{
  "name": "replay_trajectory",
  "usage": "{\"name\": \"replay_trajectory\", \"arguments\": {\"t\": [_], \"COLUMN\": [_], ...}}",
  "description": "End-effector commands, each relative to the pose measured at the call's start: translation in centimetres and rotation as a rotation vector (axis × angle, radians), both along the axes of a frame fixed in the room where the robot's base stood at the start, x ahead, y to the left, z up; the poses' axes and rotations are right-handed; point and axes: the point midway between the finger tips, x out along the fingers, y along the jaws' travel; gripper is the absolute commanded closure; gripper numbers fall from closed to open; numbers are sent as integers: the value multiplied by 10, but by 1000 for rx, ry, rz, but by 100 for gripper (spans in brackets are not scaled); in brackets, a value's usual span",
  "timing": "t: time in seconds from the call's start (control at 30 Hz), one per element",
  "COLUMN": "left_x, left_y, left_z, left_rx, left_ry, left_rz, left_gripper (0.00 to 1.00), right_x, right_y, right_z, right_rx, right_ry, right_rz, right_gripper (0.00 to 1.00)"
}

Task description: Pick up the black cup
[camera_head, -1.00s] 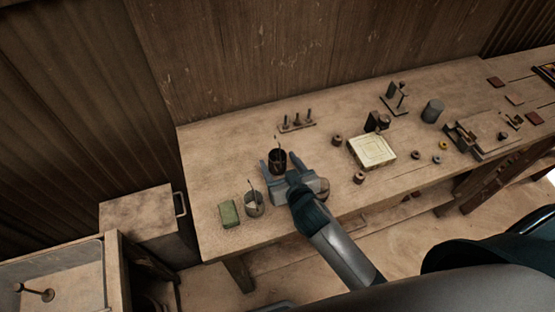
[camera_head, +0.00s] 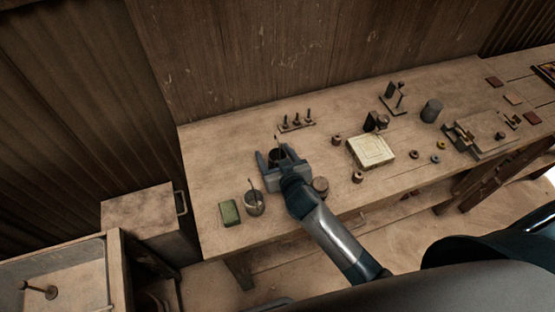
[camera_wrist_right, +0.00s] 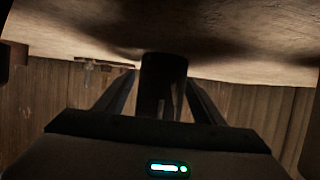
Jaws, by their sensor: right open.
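The black cup (camera_head: 277,155) stands on the workbench (camera_head: 222,165) with a thin stick rising from it in the head view. My right gripper (camera_head: 275,160) reaches in from the front with its two fingers open, one on each side of the cup. In the right wrist view the dark cup (camera_wrist_right: 162,85) is between the open fingers, with a gap visible beside it. The cup's lower part is hidden by the gripper in the head view. My left gripper is not in view.
A grey cup with a stick (camera_head: 254,204) and a green block (camera_head: 229,213) stand left of my gripper. A round brown jar (camera_head: 320,187) is close on its right. A peg rack (camera_head: 297,123) lies behind the cup. A pale tile (camera_head: 371,150) is farther right.

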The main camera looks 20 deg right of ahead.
Motion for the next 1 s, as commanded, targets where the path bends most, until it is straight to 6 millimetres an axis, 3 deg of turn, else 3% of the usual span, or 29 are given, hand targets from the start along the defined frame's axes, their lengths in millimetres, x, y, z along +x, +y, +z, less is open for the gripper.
{"name": "replay_trajectory", "arguments": {"t": [0.37, 0.57, 0.6, 1.0], "left_x": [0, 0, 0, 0], "left_y": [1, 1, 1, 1], "left_z": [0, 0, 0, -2], "left_rx": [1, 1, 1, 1], "left_ry": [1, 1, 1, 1], "left_rz": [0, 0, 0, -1], "left_gripper": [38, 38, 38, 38], "right_x": [0, 0, 0, 0], "right_y": [0, 0, 0, 0], "right_z": [0, 0, 0, 5], "right_rx": [0, 0, 0, 0], "right_ry": [0, 0, 0, -3], "right_rz": [0, 0, 0, 0], "right_gripper": [37, 83, 84, 84]}}
